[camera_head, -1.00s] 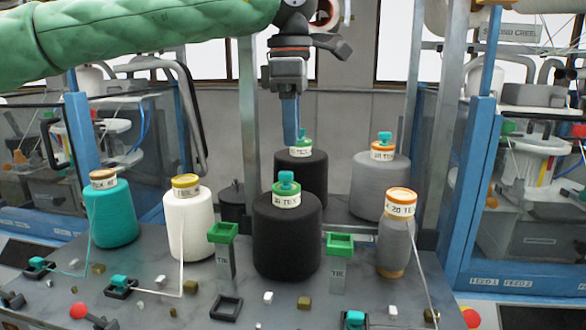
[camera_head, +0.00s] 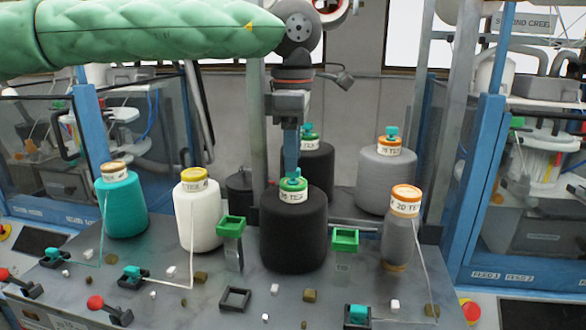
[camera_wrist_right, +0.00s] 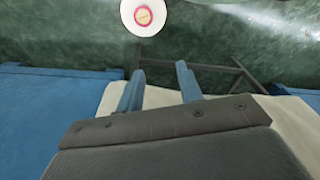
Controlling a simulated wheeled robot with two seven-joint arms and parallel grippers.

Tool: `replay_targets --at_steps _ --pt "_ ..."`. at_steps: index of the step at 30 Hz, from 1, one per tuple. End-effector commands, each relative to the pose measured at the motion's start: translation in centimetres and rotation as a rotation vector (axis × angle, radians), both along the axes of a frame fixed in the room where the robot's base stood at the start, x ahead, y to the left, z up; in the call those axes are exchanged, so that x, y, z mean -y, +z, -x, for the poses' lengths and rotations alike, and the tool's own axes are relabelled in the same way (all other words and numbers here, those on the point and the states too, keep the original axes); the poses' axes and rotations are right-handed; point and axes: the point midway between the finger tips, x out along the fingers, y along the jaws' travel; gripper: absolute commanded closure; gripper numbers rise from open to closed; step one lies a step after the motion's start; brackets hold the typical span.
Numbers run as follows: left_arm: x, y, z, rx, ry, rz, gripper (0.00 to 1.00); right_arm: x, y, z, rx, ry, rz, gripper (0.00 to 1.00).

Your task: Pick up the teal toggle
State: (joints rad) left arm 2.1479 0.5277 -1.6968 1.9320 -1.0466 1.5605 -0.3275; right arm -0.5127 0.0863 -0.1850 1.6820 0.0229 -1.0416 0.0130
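A teal toggle (camera_head: 297,175) stands on the green-ringed top of the front black cone (camera_head: 293,235). My left gripper (camera_head: 291,170) points straight down at it, its blue fingertips at the toggle and partly covering it. The fingers overlap in this view, so their gap and any grip are hidden. Other teal toggles sit on the rear black cone (camera_head: 309,129), on the grey cone (camera_head: 391,133), and in black sockets on the table (camera_head: 132,271). My right gripper (camera_wrist_right: 160,68) shows in the right wrist view with fingers apart and nothing between them.
A white cone (camera_head: 200,220), a teal cone (camera_head: 125,208) and a slim grey bobbin (camera_head: 399,240) stand around the front black cone. Green square holders (camera_head: 345,240) flank it. Red-knobbed levers (camera_head: 95,302) and small blocks lie along the table front.

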Motion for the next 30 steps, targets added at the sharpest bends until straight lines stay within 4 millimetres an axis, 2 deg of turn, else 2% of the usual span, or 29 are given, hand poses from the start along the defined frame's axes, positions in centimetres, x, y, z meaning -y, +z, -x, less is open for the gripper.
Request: replay_targets --at_steps 6,15,17,21,30 --pt "0.0 -1.8 0.0 0.0 -0.001 -0.001 0.6 0.4 -2.0 0.1 0.011 0.003 0.005 0.64" --pt "0.0 -2.2 0.0 0.0 -0.001 0.0 0.6 0.5 -2.4 0.1 0.015 0.002 0.006 0.64" --pt "0.0 -2.2 0.0 0.0 -0.001 0.0 0.7 0.5 -2.4 0.1 0.015 0.002 0.006 0.64" --pt "0.0 -2.2 0.0 0.0 -0.001 0.0 0.97 0.5 -2.4 0.1 0.016 0.002 0.006 0.64" --pt "0.0 -2.1 0.0 0.0 -0.001 0.0 1.0 0.5 -2.4 0.1 0.016 0.002 0.006 0.64"
